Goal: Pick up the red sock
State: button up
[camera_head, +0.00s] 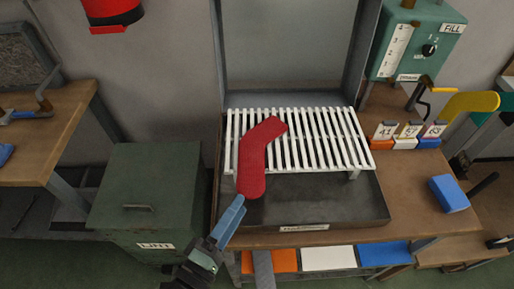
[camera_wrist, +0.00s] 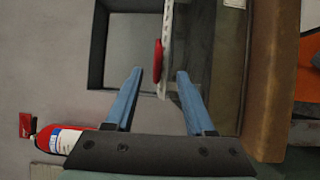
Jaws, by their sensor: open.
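The red sock (camera_head: 257,158) lies flat and bent on the white slatted rack (camera_head: 335,150), with its near end reaching past the rack's front edge over a dark tray. My gripper (camera_head: 238,203) is just in front of that end, blue fingers pointing toward it. In the wrist view the sock (camera_wrist: 158,68) shows edge-on as a thin red shape beside the rack's edge (camera_wrist: 167,40). It lies between the lines of the two spread fingers of my gripper (camera_wrist: 160,74). Nothing is held. Whether the sock's end is between the fingertips or just beyond them is unclear.
The dark tray (camera_head: 325,205) sits under the rack on a wooden bench. A green lint bin (camera_head: 150,195) stands to the left. Numbered blocks (camera_head: 408,137), a yellow shape (camera_head: 470,104) and a blue block (camera_head: 448,194) are on the right. A grey frame rises behind the rack.

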aim_at(250, 184)
jog(key=p+x, duration=0.1)
jog(key=x, duration=0.6)
jog(key=shift+a+r, duration=0.1)
jog(key=shift+r, duration=0.1)
grip_shut()
